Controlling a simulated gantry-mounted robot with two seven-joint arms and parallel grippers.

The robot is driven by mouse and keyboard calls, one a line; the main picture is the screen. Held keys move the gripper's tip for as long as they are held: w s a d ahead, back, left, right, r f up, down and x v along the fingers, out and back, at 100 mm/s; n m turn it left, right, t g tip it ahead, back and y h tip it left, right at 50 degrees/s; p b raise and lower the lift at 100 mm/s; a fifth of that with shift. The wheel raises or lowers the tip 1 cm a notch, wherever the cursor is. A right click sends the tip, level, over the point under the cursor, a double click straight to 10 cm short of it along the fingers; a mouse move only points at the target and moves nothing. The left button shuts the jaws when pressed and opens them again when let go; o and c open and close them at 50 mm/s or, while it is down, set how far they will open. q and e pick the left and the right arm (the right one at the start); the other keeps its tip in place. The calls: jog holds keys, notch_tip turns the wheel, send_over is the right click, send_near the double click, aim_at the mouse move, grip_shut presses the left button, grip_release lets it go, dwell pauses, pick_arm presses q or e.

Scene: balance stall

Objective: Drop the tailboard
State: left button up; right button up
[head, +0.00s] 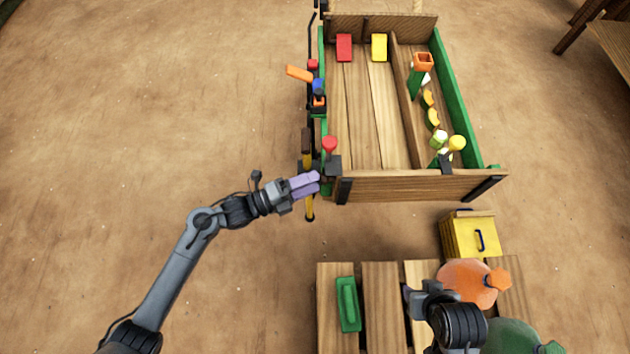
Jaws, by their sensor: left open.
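The tailboard (415,186) is the wooden board closing the near end of a green-sided cart. It stands upright, with a black strap near each end. A red-knobbed fitting (330,145) stands at its left corner and a yellow-knobbed one (456,143) towards its right end. My left gripper (316,183), with purple fingers, is open just left of the tailboard's left end, below the red knob. I cannot tell whether it touches anything. Part of my right arm shows at the bottom right over the slatted bench; its fingers are not clear.
The cart bed (375,110) holds a red block (344,47), a yellow block (379,47) and small items in a right-hand compartment. A yellow box (470,235) stands below the tailboard's right part.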

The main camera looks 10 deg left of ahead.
pick_arm(q)
jog(key=shift+x, duration=0.9)
grip_shut()
